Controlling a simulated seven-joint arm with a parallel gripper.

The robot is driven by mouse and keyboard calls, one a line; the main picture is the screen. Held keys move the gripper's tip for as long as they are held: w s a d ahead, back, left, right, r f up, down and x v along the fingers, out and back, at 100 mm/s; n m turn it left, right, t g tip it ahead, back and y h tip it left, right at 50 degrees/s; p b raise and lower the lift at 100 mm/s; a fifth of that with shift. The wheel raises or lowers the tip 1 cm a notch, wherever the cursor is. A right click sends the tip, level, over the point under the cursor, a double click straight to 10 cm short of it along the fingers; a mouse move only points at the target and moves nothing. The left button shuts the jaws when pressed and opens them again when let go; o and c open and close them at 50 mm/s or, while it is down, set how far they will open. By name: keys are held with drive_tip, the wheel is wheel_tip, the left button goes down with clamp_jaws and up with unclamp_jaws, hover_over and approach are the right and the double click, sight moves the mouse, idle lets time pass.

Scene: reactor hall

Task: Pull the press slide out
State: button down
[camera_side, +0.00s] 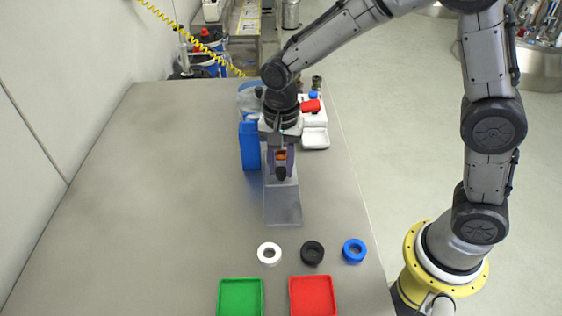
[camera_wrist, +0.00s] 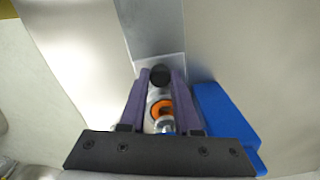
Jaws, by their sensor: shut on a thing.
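The press slide's black knob (camera_side: 281,173) sits at the near end of the slide, above a flat grey metal track (camera_side: 283,208). The knob also shows in the wrist view (camera_wrist: 160,75). My gripper (camera_side: 281,168) points down over it, its purple fingers (camera_wrist: 160,80) on either side, shut on the knob. Behind the knob, between the fingers, an orange ring (camera_wrist: 158,110) lies on the slide. The blue press side (camera_side: 249,147) stands just left of my gripper. My wrist hides much of the press.
White, black and blue rings (camera_side: 269,254) (camera_side: 312,253) (camera_side: 354,251) lie in front of the track. A green tray (camera_side: 240,298) and a red tray (camera_side: 313,297) are at the front edge. A white stand (camera_side: 314,136) with a red part is behind right. The table's left is clear.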

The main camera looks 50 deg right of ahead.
drive_tip(key=s+a, duration=0.7)
drive_tip(key=shift+r, duration=0.1)
drive_tip(key=c, duration=0.6)
unclamp_jaws()
wheel_tip(320, 180, up, 14)
drive_tip(key=shift+f, duration=0.1)
